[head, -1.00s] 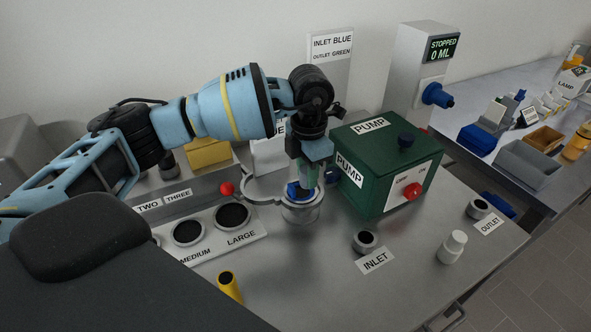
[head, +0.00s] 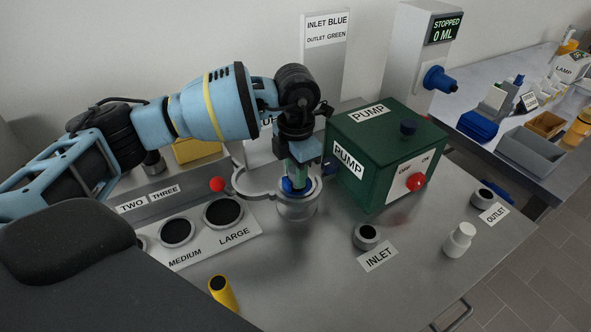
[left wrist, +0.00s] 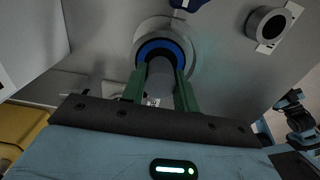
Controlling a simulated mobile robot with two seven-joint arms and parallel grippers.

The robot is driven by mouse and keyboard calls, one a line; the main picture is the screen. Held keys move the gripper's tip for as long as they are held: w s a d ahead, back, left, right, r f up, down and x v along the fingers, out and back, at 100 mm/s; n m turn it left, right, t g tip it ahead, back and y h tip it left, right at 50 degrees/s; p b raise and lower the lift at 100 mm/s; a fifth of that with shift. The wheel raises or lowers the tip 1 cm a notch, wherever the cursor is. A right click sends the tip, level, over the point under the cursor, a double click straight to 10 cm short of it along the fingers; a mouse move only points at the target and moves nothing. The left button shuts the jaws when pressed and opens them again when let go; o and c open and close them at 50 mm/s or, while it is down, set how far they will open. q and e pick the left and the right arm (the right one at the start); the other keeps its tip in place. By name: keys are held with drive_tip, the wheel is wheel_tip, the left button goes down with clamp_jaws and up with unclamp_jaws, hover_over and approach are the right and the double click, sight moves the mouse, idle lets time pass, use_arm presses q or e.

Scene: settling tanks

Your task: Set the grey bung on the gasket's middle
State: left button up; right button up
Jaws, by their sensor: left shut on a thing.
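My left gripper (head: 298,178) points down over the blue gasket (head: 285,187), which lies at the top of a round metal cup (head: 297,208). The left wrist view shows the green fingers (left wrist: 160,90) shut on the grey bung (left wrist: 160,76). Beyond the bung, the blue gasket (left wrist: 160,44) shows as a ring inside the pale rim of the cup. The bung overlaps the ring's opening in that view; I cannot tell whether it touches the gasket. In the head view the fingers hide the bung. My right gripper is not seen.
The green pump box (head: 385,155) stands close on the right of the cup. A socket panel (head: 205,235) and a red knob (head: 217,184) are on the left.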

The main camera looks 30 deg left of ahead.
use_arm(q)
drive_tip(key=shift+w+d+r, duration=0.1)
drive_tip(key=shift+w+r, duration=0.05)
drive_tip(key=shift+w, duration=0.05)
drive_tip(key=shift+f, duration=0.25)
drive_tip(key=o, duration=1)
drive_tip(key=shift+r, duration=0.1)
wheel_tip(320, 180, up, 12)
drive_tip(key=shift+r, duration=0.2)
